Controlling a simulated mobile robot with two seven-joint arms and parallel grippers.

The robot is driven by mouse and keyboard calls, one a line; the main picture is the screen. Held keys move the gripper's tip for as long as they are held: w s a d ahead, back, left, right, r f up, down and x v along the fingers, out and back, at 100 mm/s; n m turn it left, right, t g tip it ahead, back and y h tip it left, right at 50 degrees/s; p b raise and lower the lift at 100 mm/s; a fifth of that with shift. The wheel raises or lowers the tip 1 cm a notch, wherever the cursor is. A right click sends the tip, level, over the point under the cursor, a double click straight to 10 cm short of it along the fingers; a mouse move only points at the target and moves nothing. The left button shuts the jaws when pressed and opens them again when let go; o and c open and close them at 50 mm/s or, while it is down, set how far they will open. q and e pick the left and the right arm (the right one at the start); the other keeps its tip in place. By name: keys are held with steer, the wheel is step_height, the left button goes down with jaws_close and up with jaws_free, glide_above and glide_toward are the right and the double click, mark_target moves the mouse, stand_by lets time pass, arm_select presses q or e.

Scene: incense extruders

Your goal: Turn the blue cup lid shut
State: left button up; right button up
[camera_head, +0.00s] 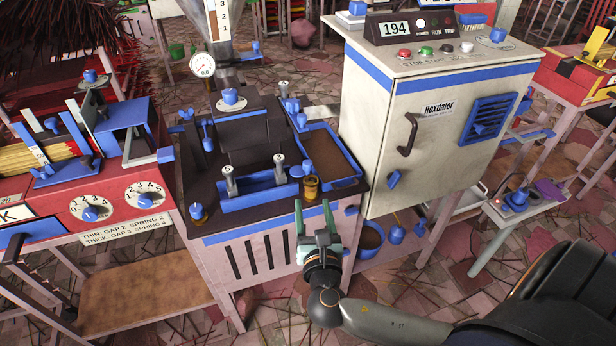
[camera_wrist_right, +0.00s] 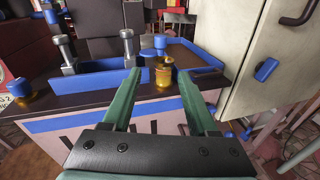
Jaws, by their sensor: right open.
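A small amber cup with a blue lid (camera_head: 198,211) stands at the front left corner of the dark-topped extruder bench; it also shows at the left in the right wrist view (camera_wrist_right: 18,89). Whether the blue lid is fully seated cannot be told. My left gripper is not in view.
A blue tray (camera_head: 262,199) with upright metal bolts lies between the cups. A blue knob (camera_head: 307,166) stands behind the amber-topped cup, beside a brown-filled tray (camera_head: 335,161). A tall white cabinet (camera_head: 440,130) stands close on the right.

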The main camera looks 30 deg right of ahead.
mark_target(308, 169)
steer(key=shift+n+t+h, duration=0.3)
steer(key=shift+n+h, duration=0.1)
steer(key=x, duration=0.4)
steer(key=b+x, duration=0.1)
steer(key=x, duration=0.3)
steer(key=r+x, duration=0.1)
steer(key=x, duration=0.3)
steer(key=shift+w+d, duration=0.15)
steer(key=shift+w, duration=0.2)
jaws_close()
